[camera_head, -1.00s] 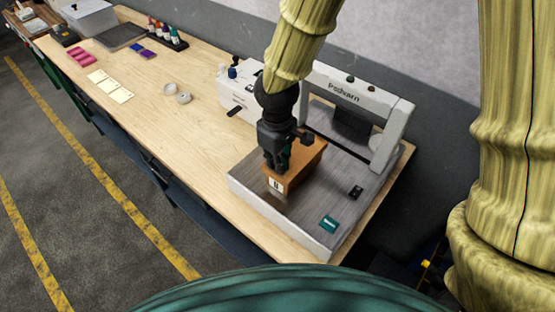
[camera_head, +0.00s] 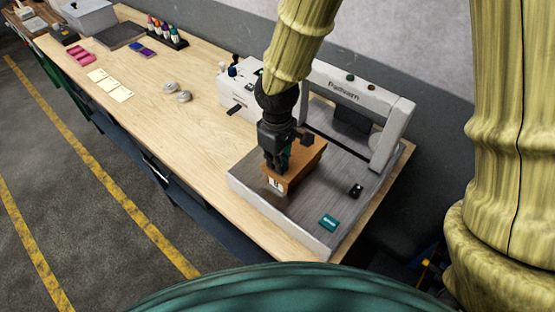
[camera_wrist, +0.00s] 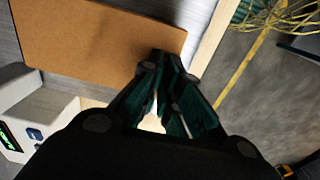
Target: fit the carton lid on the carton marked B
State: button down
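A brown carton (camera_head: 293,179) stands on the grey platform of the machine, with a white label showing a dark mark on its near end. A flat brown panel, which looks like the carton lid (camera_wrist: 95,42), fills the upper left of the wrist view. It lies on top of the carton; whether it is fully seated I cannot tell. My gripper (camera_head: 275,166) points down at the carton's left part. In the wrist view my gripper's (camera_wrist: 165,58) fingertips are together and overlap the panel's edge. I see nothing clearly held between them.
The white-framed machine (camera_head: 395,135) arches behind the carton. A white device (camera_head: 238,92) stands to the left.

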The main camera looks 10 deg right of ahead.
dwell(0.3)
jog(key=c, duration=1.1)
grip_release()
jog(key=shift+r, duration=0.1)
jog(key=shift+r+p, duration=1.9)
jog(key=shift+r, duration=2)
